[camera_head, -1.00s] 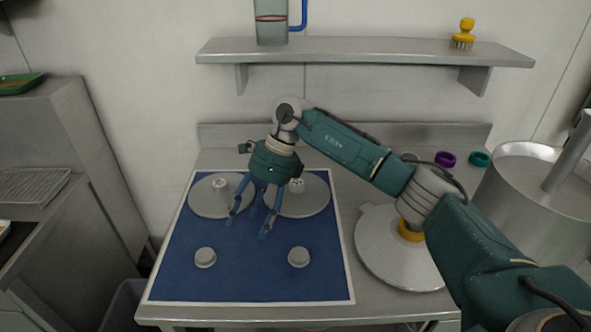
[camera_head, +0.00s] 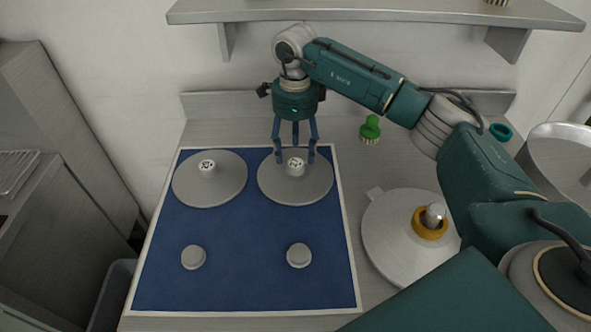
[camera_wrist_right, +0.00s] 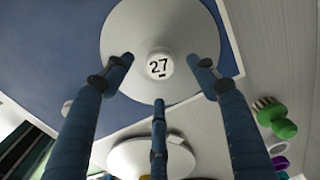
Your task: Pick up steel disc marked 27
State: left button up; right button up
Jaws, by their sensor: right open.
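The steel disc marked 27 (camera_wrist_right: 190,38) fills the top of the right wrist view, with the number 27 on its raised knob (camera_wrist_right: 159,66). In the head view this disc (camera_head: 305,193) lies at the back right of the blue mat (camera_head: 240,228). My right gripper (camera_head: 295,158) is open above it, its fingers spread around the knob. In the wrist view the three fingers (camera_wrist_right: 158,75) surround the knob without visibly touching it. A similar disc (camera_head: 210,190) lies to its left; its marking is not legible. My left gripper is not in view.
Two small grey knobs (camera_head: 299,255) lie on the front of the mat. To the right are a large round plate (camera_head: 390,240) with a yellow ring (camera_head: 430,232), a green brush (camera_head: 370,128) and a steel pot (camera_head: 560,160). A shelf (camera_head: 370,12) hangs above.

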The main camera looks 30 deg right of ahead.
aim_at(296, 163)
notch_tip(296, 163, down, 4)
jog(key=shift+d+r+p, duration=0.1)
jog(key=shift+r+p, duration=0.05)
jog(key=shift+p, duration=0.65)
jog(key=shift+f, duration=0.55)
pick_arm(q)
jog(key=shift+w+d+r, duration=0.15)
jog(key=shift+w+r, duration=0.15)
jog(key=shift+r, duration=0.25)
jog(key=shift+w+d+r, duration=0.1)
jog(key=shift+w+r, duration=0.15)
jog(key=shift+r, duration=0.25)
pick_arm(e)
grip_shut()
